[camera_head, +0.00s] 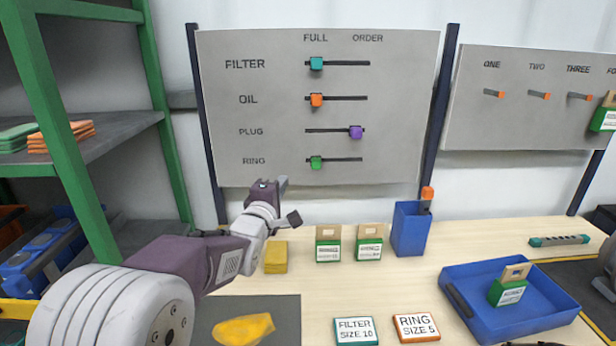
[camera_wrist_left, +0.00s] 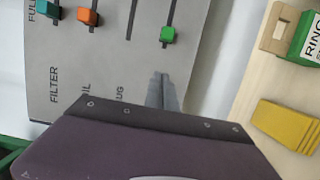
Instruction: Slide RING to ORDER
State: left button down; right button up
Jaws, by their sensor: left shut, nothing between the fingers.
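The sign board (camera_head: 400,185) has rows FILTER, OIL, PLUG and RING, with FULL at left and ORDER at right. The green RING knob (camera_head: 316,162) sits at the FULL end of its slot; it also shows in the left wrist view (camera_wrist_left: 168,35). The purple PLUG knob (camera_head: 355,132) is at the ORDER end. The teal FILTER knob (camera_head: 316,63) and orange OIL knob (camera_head: 316,100) are at FULL. My left gripper (camera_head: 284,184) is shut and empty, below and left of the green knob and apart from it. Its fingertips (camera_wrist_left: 165,85) point toward the board.
A table (camera_head: 300,280) below the board holds yellow blocks (camera_head: 276,257), two tagged green boxes, a blue bin (camera_head: 409,230) and a blue tray (camera_head: 470,318). A green shelf frame (camera_head: 62,130) stands at left. A second board (camera_head: 520,120) with hooks hangs at right.

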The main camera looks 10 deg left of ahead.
aim_at(316, 163)
pick_arm(q)
jog(key=w, duration=0.3)
jog(key=w+a+p, duration=0.1)
jog(key=w, duration=0.6)
jog(key=shift+w+a+f, duration=0.15)
jog(key=shift+w, duration=0.05)
jog(key=d, duration=0.3)
jog(key=shift+w+d+p, duration=0.3)
jog(key=shift+w+p, duration=0.05)
jog(key=shift+d, duration=0.2)
jog(key=shift+w, duration=0.1)
pick_arm(e)
jog(key=shift+w+a+r, duration=0.1)
jog(key=shift+a+r, duration=0.15)
jog(key=shift+r, duration=0.75)
